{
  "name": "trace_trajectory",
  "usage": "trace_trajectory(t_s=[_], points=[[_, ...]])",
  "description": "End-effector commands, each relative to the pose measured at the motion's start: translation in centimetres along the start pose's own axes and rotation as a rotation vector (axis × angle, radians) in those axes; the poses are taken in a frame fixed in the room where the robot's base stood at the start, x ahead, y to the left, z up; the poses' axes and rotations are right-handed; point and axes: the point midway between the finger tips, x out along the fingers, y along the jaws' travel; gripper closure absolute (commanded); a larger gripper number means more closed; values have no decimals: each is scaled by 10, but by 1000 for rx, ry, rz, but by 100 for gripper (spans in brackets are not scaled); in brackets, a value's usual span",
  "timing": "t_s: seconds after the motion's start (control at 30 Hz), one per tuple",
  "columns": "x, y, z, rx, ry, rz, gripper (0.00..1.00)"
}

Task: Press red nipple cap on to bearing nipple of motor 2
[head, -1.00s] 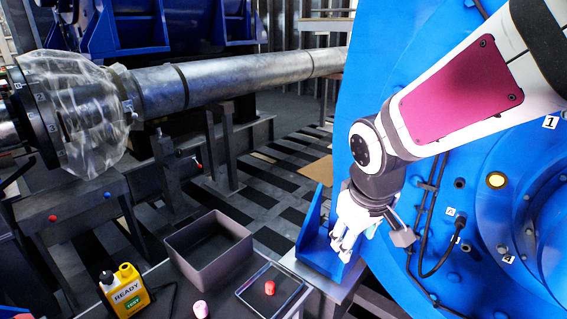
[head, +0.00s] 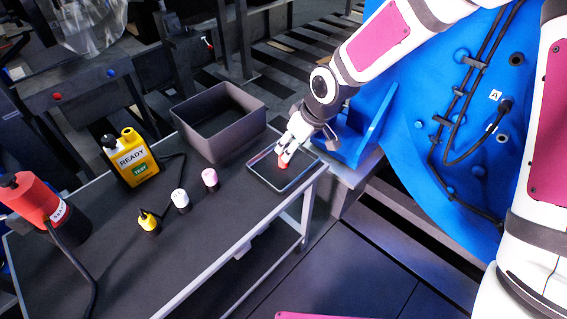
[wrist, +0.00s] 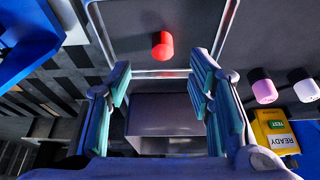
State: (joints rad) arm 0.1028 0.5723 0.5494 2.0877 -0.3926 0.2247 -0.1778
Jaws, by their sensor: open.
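The red nipple cap (head: 283,163) stands in a shallow dark tray (head: 263,181) at the table's right end. My gripper (head: 284,150) is at the tray, right over the cap, and partly hides it. In the wrist view the red cap (wrist: 162,45) shows beyond the fingertips, roughly centred between them sideways. My gripper (wrist: 162,80) is open with nothing between its fingers. A large blue motor housing (head: 400,100) fills the right side of the head view. I cannot tell whether it is motor 2, and I cannot make out the bearing nipple.
A grey open bin (head: 235,148) stands just left of the tray. A pink cap (head: 210,179), a white cap (head: 181,200), a yellow-topped item (head: 148,220), a yellow READY tester (head: 138,160) and a red bottle (head: 38,200) stand further left. A blue bracket (head: 365,135) is close right of my gripper.

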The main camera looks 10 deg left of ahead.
Motion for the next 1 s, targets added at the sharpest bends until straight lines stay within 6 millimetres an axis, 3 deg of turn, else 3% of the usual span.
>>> trace_trajectory(t_s=[0.1,0.37,0.7,0.97,1.0], points=[[17,0,0,-2,1,0,52],[30,-1,0,-1,0,1,52],[74,-4,-1,0,-1,1,52],[75,-4,-2,1,0,2,52],[75,-4,-2,1,0,2,62]])
